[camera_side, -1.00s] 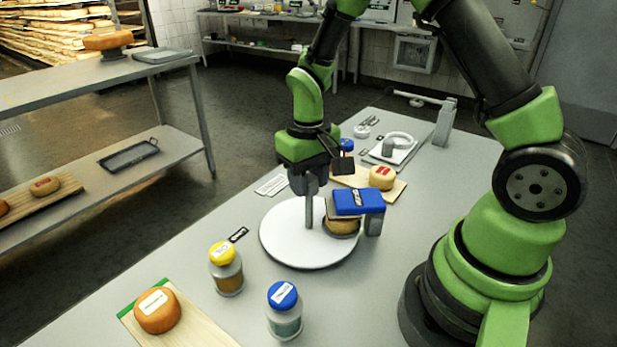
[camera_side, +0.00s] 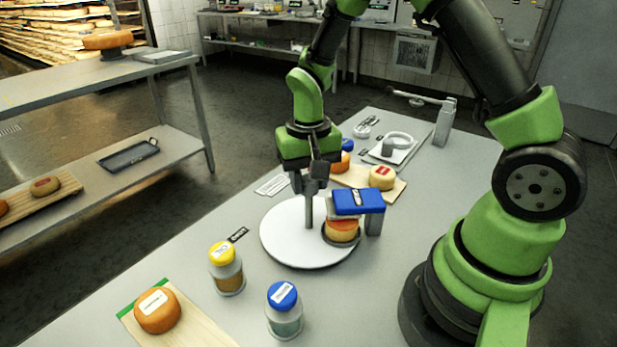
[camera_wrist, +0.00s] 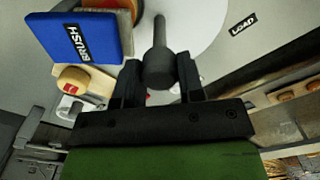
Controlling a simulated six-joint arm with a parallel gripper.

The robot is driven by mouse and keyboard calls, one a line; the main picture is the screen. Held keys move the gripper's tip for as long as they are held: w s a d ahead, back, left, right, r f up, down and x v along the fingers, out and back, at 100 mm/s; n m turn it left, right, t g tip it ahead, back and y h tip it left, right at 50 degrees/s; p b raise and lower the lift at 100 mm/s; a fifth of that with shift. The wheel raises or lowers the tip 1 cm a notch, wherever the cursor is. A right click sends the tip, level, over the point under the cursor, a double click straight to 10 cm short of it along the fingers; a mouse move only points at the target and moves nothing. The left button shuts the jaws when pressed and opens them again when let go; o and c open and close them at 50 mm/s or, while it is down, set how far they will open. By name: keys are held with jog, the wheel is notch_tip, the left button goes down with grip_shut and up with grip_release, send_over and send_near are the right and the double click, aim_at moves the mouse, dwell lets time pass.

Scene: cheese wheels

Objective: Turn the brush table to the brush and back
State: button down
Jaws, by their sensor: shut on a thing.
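The brush table is a white round turntable (camera_side: 285,245) with an upright grey handle post (camera_side: 309,212). My gripper (camera_side: 310,183) is shut on the top of this post; the wrist view shows the dark knob (camera_wrist: 158,65) between my two fingers. The blue brush block (camera_side: 358,202) stands at the turntable's right edge, and its "BRUSH" label shows in the wrist view (camera_wrist: 85,40). An orange cheese wheel (camera_side: 341,231) sits on the turntable directly below the brush block. Whether bristles touch its top is hard to tell.
A "LOAD" label (camera_side: 238,234) lies left of the turntable. A yellow-capped jar (camera_side: 226,270) and a blue-capped jar (camera_side: 284,312) stand in front. A cheese on a board (camera_side: 158,310) is front left. Another cheese (camera_side: 382,177) lies on a board behind the brush.

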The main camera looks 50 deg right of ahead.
jog(key=shift+m, duration=2.6)
jog(key=shift+s+m, duration=0.1)
jog(key=shift+m, duration=8.4)
jog(key=c, duration=0.7)
grip_release()
jog(key=shift+c, duration=0.2)
jog(key=shift+r, duration=0.1)
notch_tip(320, 180, up, 10)
jog(key=shift+s+f, duration=0.1)
